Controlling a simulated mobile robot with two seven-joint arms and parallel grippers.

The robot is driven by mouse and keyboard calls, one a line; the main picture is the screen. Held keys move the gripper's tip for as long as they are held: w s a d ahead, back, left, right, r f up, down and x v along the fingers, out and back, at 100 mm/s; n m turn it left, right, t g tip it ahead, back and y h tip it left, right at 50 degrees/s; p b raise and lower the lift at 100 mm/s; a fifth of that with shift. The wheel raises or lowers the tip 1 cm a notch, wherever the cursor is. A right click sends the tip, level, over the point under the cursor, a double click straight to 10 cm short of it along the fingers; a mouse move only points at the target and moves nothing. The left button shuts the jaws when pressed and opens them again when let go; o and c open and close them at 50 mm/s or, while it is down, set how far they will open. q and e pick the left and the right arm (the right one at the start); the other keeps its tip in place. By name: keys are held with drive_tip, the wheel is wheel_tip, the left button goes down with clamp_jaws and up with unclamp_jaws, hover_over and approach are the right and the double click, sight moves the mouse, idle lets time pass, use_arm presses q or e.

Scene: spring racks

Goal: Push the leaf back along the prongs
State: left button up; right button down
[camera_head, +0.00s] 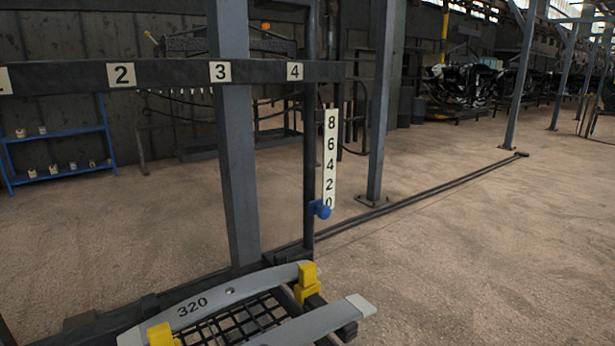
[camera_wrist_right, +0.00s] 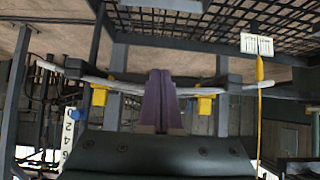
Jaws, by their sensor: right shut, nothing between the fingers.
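A long grey leaf marked 320 (camera_head: 195,305) lies across the lower part of the head view, sloping up to the right. Yellow prong pieces show at its left end (camera_head: 160,336) and right end (camera_head: 307,281). A second grey bar (camera_head: 320,322) lies in front of it. In the right wrist view a thin, curved grey leaf (camera_wrist_right: 133,84) crosses the picture, with yellow pieces at left (camera_wrist_right: 98,95) and right (camera_wrist_right: 205,104). My right gripper (camera_wrist_right: 160,77) has purple fingers shut and empty, overlapping the leaf's middle; contact is unclear. My left gripper is out of view.
Black mesh (camera_head: 240,322) lies between the grey bars. A post (camera_head: 234,170) and a numbered rail (camera_head: 170,73) stand behind. A scale (camera_head: 330,158) with a blue knob (camera_head: 320,209) hangs right. Floor on the right is largely open.

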sight(263, 345)
drive_tip(key=shift+w+a+b, duration=0.75)
drive_tip(key=shift+w+b, duration=0.1)
drive_tip(key=shift+w, duration=0.2)
drive_tip(key=shift+w+a+b, duration=0.75)
drive_tip(key=shift+w+b, duration=0.1)
drive_tip(key=shift+w, duration=0.2)
drive_tip(key=shift+w+a+b, duration=0.5)
drive_tip(key=shift+w+b, duration=0.15)
drive_tip(key=shift+b, duration=0.1)
drive_tip(key=shift+s+d+r+p, duration=0.15)
drive_tip(key=shift+r+p, duration=0.05)
drive_tip(key=shift+p, duration=0.3)
drive_tip(key=shift+s+d+p, duration=0.5)
drive_tip(key=shift+s+p, duration=0.15)
drive_tip(key=shift+p, duration=0.15)
drive_tip(key=s+d+p, duration=0.2)
drive_tip(key=s+p, duration=0.1)
drive_tip(key=shift+s+d+f, duration=0.15)
drive_tip(key=shift+f, duration=0.05)
